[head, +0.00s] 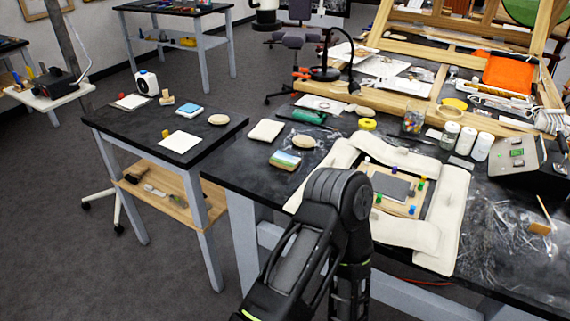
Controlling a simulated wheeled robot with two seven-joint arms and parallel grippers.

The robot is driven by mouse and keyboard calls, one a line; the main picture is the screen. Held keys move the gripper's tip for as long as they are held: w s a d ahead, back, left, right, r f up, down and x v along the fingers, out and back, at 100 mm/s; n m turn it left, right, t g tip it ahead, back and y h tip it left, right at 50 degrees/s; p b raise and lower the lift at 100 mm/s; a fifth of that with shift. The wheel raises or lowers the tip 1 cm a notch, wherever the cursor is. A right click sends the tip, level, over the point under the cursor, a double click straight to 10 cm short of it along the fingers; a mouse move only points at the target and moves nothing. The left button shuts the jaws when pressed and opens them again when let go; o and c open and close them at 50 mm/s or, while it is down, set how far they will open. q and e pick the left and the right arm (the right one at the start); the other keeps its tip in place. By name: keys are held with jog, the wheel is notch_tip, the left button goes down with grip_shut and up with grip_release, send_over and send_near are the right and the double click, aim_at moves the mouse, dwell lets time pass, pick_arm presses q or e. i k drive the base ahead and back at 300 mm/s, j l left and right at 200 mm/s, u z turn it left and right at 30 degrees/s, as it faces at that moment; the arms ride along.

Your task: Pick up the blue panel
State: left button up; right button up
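A small panel with a light-blue face and a pale edge (189,110) lies flat on the dark side table (222,134) at the left. A darker blue-grey panel (392,187) lies on a wooden board (396,206) between white cushions on the main table. I cannot tell for sure which one is the blue panel. One of my black arms rises from the bottom middle and bends down again in front of the main table's edge. No gripper fingers can be made out, and neither gripper touches a panel in view.
The main table (231,175) holds white cushions (451,212), a small landscape picture (285,160), jars (449,135), a wooden frame (392,102) and a lamp (325,72). A white sheet (181,142) and a beige stone (219,119) lie near the light-blue panel.

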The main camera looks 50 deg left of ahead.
aim_at(283, 159)
jog(key=i+l, duration=0.1)
jog(key=i, duration=0.6)
jog(key=u, duration=2.15)
jog(key=z, duration=1.55)
jog(key=k+j, duration=0.7)
jog(key=j, duration=0.15)
jog(key=i+j, duration=0.1)
jog(key=i, duration=0.25)
